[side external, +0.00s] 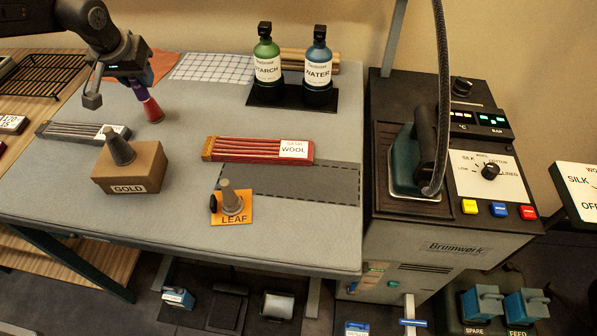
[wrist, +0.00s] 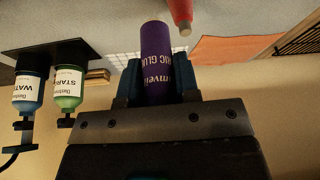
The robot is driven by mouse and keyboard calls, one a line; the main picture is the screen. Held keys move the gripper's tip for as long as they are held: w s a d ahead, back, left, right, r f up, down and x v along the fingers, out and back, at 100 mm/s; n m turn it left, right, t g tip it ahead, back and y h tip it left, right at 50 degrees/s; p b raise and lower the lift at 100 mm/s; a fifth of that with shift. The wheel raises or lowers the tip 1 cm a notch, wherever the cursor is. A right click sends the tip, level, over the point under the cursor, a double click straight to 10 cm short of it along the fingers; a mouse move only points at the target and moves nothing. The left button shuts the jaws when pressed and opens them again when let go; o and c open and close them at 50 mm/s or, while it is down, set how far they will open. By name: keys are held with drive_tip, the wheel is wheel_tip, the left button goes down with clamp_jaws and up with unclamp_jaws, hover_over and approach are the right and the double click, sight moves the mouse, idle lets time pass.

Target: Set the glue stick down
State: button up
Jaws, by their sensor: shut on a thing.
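The purple glue stick (wrist: 157,50) is held between the two blue fingers of my gripper (wrist: 158,80) in the wrist view, its white lettering facing the camera. In the side view the glue stick (side external: 138,88) shows as a small purple patch under my gripper (side external: 130,80), at the back left of the grey table (side external: 200,200). I cannot tell whether the glue stick touches the table.
An orange cloth (side external: 163,66) and a white grid sheet (side external: 215,68) lie behind. Starch (side external: 267,62) and water (side external: 318,62) bottles stand on a black tray. The gold box (side external: 130,167), wool box (side external: 255,149) and leaf card (side external: 231,207) are nearer. Bare grey cloth lies right of the red cone.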

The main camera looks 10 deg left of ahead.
drive_tip(key=s+d+m+g+h, duration=0.15)
drive_tip(key=s+d+m, duration=0.3)
drive_tip(key=d, duration=0.45)
drive_tip(key=s+d+m+h, duration=0.25)
drive_tip(key=d+m, duration=0.25)
drive_tip(key=d, duration=0.4)
drive_tip(key=s+d+m+g+h, duration=0.1)
drive_tip(key=s+d+m, duration=0.3)
drive_tip(key=d, duration=0.6)
drive_tip(key=s+d+f, duration=0.1)
drive_tip(key=d+f, duration=0.1)
drive_tip(key=d, duration=0.1)
drive_tip(key=s+d+f, duration=0.1)
drive_tip(key=d+f, duration=0.1)
drive_tip(key=d, duration=0.2)
drive_tip(key=s+d+f, duration=0.1)
drive_tip(key=d+f, duration=0.1)
drive_tip(key=d, duration=0.1)
drive_tip(key=shift+s+d+f, duration=0.2)
drive_tip(key=shift+s, duration=0.15)
drive_tip(key=shift+d+f, duration=0.1)
drive_tip(key=shift+d, duration=0.05)
drive_tip(key=shift+f, duration=2)
